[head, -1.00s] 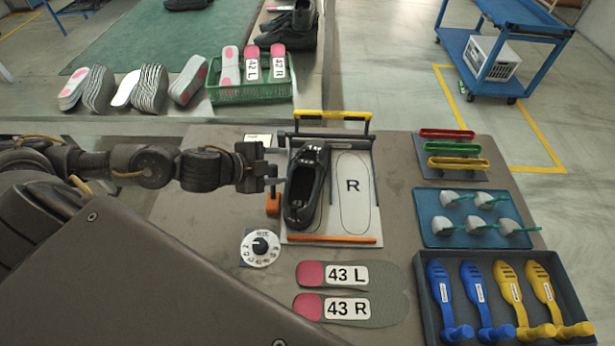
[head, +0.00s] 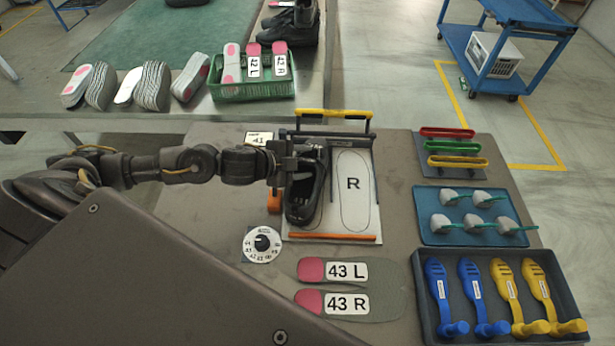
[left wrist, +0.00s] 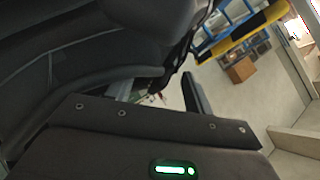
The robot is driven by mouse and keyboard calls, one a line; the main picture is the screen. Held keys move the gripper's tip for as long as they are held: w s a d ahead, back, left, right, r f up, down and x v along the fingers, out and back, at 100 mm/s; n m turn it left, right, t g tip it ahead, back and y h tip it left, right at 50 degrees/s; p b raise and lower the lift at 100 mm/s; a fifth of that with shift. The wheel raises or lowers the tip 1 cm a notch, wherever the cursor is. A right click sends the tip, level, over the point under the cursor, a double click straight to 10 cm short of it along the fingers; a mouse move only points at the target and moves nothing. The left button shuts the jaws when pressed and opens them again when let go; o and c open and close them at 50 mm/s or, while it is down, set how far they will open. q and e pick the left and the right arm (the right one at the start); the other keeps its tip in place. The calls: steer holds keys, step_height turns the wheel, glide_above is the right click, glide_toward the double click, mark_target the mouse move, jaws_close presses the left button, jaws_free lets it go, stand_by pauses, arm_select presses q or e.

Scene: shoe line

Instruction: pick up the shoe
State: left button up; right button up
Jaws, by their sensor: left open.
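A black shoe (head: 302,200) stands on the left half of the white fitting board (head: 350,215), beside the printed R outline. My left gripper (head: 300,158) is over the far end of the shoe, coming in from the left. Its jaws are open, and whether they touch the shoe cannot be told. In the left wrist view the dark shoe (left wrist: 80,60) fills the upper left, close in front of the left gripper (left wrist: 158,92). The gripper hides part of the shoe in the head view. My right gripper is in neither view.
A yellow bar (head: 333,113) rises behind the board and an orange bar (head: 332,236) lies at its front. A dial (head: 262,244) and 43 L and 43 R insoles (head: 385,290) lie in front. Trays with shoe trees (head: 500,255) and other parts stand at right.

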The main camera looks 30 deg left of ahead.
arm_select(q)
jaws_close()
stand_by(0.4)
step_height(320, 180, up, 10)
steer(key=shift+w+r+p, duration=0.1)
steer(key=shift+p, duration=1.15)
steer(key=s+d+r+m+g+h, duration=0.3)
steer(key=s+m+h, duration=0.1)
steer(key=s+m, duration=0.1)
steer(key=shift+d+r+g, duration=0.2)
steer(key=shift+g, duration=0.1)
